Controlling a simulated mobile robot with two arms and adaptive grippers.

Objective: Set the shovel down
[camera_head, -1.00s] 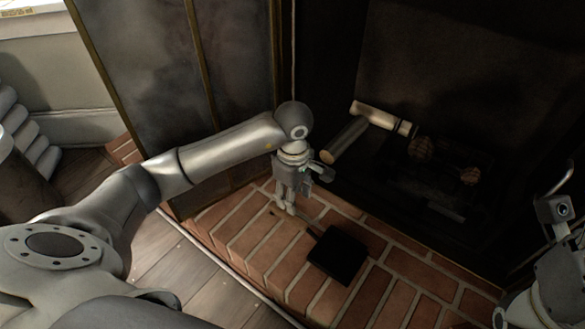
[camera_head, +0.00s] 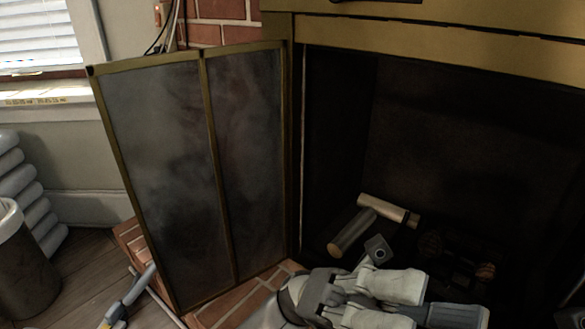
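A gripper (camera_head: 410,303) shows at the bottom of the head view, just in front of the firebox opening. Its arm enters from the lower left, so I take it to be my left one. Its pale parts point right and a small square camera unit stands above it. The lower edge cuts it off, and I cannot tell whether it is open or shut. The shovel is not visible now; it is below the frame or hidden behind the arm. My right gripper is not visible.
The fireplace door (camera_head: 200,170) stands open at left. A strip of brick hearth (camera_head: 222,303) shows below the door. A grey bin (camera_head: 22,265) stands at far left on the wood floor.

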